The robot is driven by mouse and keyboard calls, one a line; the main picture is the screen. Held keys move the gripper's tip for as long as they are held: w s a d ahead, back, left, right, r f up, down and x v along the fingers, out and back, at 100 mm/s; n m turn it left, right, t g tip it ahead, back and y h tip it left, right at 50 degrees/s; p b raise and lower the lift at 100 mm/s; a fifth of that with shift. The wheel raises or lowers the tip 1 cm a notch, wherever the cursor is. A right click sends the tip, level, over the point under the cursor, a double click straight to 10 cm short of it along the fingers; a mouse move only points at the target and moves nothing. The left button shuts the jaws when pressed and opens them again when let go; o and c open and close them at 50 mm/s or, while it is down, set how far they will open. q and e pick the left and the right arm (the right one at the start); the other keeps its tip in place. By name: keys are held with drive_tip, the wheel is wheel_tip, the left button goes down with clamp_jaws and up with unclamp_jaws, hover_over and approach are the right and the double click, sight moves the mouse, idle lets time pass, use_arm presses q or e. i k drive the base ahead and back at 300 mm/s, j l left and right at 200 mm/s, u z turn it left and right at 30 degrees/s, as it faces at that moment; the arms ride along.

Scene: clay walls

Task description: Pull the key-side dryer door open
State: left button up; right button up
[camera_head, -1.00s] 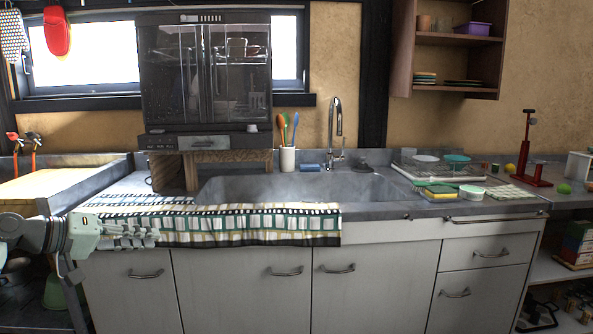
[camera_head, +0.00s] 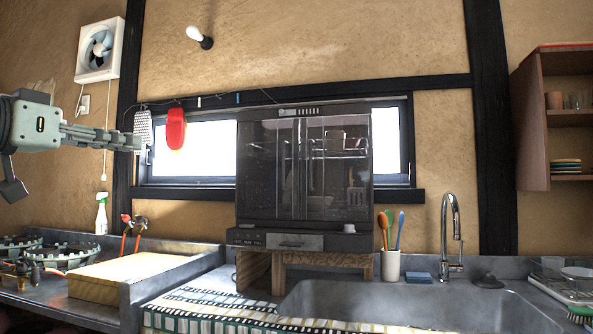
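The dryer (camera_head: 305,112) is a dark cabinet with two glass doors, standing on a wooden stand behind the sink. Its left door (camera_head: 266,175) and right door (camera_head: 342,195) look shut, with upright bar handles (camera_head: 297,170) near the middle. The lower panel has small marks at its left (camera_head: 248,239), a pale pull in the middle and a light knob (camera_head: 349,228) at its right. Dishes show dimly behind the glass. My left gripper (camera_head: 135,141) is raised at the upper left, fingers pointing right, well apart from the dryer; its finger gap is unclear. My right gripper is out of view.
A red mitt (camera_head: 176,129) and a patterned one hang by the window, beside my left fingertips. A utensil cup (camera_head: 391,266) and tall faucet (camera_head: 451,235) stand right of the dryer. A checked cloth (camera_head: 215,308) lies on the counter before it.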

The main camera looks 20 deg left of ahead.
sight(258, 195)
drive_tip(key=i+l, duration=0.1)
drive_tip(key=i, duration=0.65)
drive_tip(key=i+l, duration=0.1)
drive_tip(key=i, duration=0.65)
